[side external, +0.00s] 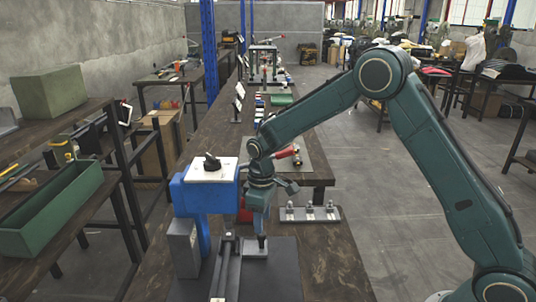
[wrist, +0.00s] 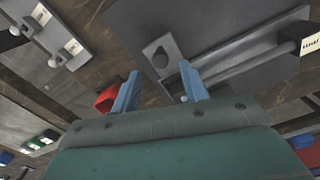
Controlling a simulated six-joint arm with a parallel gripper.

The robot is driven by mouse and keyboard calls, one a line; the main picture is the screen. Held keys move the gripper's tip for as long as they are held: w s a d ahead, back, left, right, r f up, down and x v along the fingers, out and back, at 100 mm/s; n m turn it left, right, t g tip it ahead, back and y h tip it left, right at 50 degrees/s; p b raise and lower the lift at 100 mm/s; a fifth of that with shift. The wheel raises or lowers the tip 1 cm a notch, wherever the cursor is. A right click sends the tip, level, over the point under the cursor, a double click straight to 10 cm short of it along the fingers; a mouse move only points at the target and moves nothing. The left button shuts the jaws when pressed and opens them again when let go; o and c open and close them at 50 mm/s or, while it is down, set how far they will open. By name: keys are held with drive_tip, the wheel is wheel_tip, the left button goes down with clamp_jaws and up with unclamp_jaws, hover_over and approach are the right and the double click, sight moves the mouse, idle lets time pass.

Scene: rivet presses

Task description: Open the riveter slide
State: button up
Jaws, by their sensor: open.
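The blue riveter (side external: 190,195) stands on the bench in the side view, with a white top plate and a black knob. At its foot, a light grey slide block (side external: 256,252) and a long rail (side external: 228,262) lie on a dark base plate. The wrist view shows the slide block (wrist: 162,58) with a hole in it, beside the rail (wrist: 250,52). My gripper (wrist: 160,86) has its two blue fingers apart, with nothing visible between them. The fingers point toward the block and rail. In the side view my wrist hangs close to the riveter's right side; the fingertips are hard to make out.
A red part (wrist: 106,99) shows beside the left finger in the wrist view. A grey fixture (side external: 310,214) with several clamps lies right of the riveter. A red-handled tool (side external: 286,152) lies behind. A green tray (side external: 52,212) stands on the left shelf.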

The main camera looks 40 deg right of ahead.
sight(263, 233)
drive_tip(key=shift+f, duration=2.25)
clamp_jaws()
